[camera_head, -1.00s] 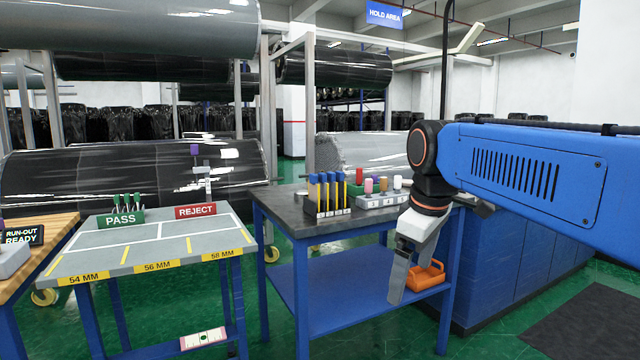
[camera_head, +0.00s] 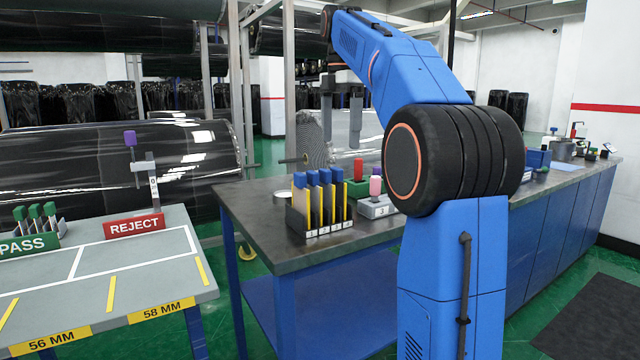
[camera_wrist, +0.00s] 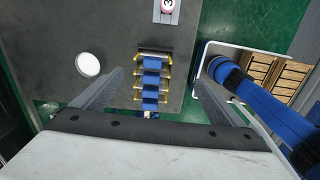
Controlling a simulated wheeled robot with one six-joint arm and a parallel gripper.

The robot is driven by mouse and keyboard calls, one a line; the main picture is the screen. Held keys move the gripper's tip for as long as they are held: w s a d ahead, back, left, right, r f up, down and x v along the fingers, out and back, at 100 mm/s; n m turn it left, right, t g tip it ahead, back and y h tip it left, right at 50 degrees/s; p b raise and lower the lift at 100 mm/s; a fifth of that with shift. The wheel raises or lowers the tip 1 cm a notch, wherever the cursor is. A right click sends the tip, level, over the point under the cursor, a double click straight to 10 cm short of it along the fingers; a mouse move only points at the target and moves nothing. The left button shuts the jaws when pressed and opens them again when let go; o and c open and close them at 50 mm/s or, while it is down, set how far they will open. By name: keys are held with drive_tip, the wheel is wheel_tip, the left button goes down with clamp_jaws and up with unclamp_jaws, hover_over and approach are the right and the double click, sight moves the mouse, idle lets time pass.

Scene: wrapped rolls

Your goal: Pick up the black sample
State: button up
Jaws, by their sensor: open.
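I cannot make out a black sample in either view. My gripper (camera_head: 341,108) is above the bench, pointing down, open and empty. In the wrist view my gripper (camera_wrist: 158,80) has its fingers spread, with the rack of blue-capped tools (camera_wrist: 151,80) below and between them. The block marked 3 is at that view's top edge.
The tool rack also shows in the head view (camera_head: 318,228). A small white dish (camera_head: 283,195) lies left of it. The grey sorting table (camera_head: 120,275) with a REJECT sign (camera_head: 134,226) stands at left. Large black wrapped rolls (camera_head: 110,170) are behind. A blue-sided counter (camera_head: 565,215) runs along the right.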

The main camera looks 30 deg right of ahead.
drive_tip(key=shift+w+d+r, duration=0.1)
drive_tip(key=shift+w+d, duration=0.05)
drive_tip(key=shift+w, duration=0.5)
hover_over(336, 195)
wheel_tip(336, 195, down, 12)
drive_tip(key=shift+d+f, duration=0.1)
drive_tip(key=shift+w+f, duration=0.15)
drive_tip(key=shift+f, duration=2.45)
drive_tip(key=c, duration=1.1)
